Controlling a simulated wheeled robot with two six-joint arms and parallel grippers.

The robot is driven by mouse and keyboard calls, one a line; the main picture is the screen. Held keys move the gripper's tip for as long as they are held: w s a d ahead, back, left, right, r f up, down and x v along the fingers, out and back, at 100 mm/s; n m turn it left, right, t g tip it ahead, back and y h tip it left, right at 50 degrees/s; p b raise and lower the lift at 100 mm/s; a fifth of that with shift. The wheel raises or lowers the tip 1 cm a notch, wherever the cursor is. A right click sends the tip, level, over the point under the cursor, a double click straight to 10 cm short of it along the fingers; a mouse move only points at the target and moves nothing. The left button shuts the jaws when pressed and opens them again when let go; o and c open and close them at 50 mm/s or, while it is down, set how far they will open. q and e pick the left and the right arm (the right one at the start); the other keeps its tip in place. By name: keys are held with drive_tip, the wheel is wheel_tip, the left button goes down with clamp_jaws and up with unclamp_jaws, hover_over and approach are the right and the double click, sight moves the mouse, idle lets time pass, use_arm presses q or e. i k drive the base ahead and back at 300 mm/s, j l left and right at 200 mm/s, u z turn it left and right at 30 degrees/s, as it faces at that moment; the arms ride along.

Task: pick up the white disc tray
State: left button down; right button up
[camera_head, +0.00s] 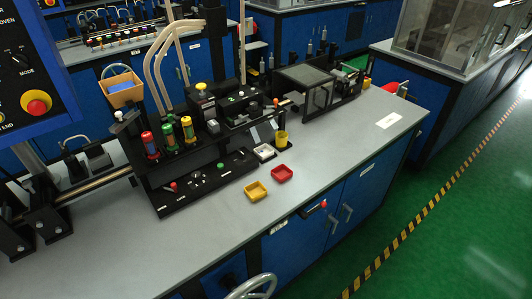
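The white disc tray (264,152) is a small, shallow square tray on the grey bench top. It sits right against the front of the black machine, at the foot of a yellow cup (281,139). A red tray (282,173) is just in front of it to the right, and a yellow tray (255,191) is nearer and to the left. The three trays stand apart from one another. The inside of the white tray is too small to make out clearly. Neither of my grippers is in view.
A black machine (208,170) with coloured cylinders and knobs stands behind and left of the trays. A dark box with a clear window (318,97) is behind right. The bench top (345,155) right of the trays is clear, apart from a white label. A metal handwheel (252,287) shows at the bottom.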

sight(264, 152)
drive_tip(key=i+l+u, duration=0.15)
drive_tip(key=l, duration=0.25)
drive_tip(key=i+l+u, duration=0.1)
drive_tip(key=l, duration=0.3)
drive_tip(key=i+l+u, duration=0.15)
drive_tip(key=l, duration=0.3)
drive_tip(key=i+l+u, duration=0.15)
drive_tip(key=l, duration=0.25)
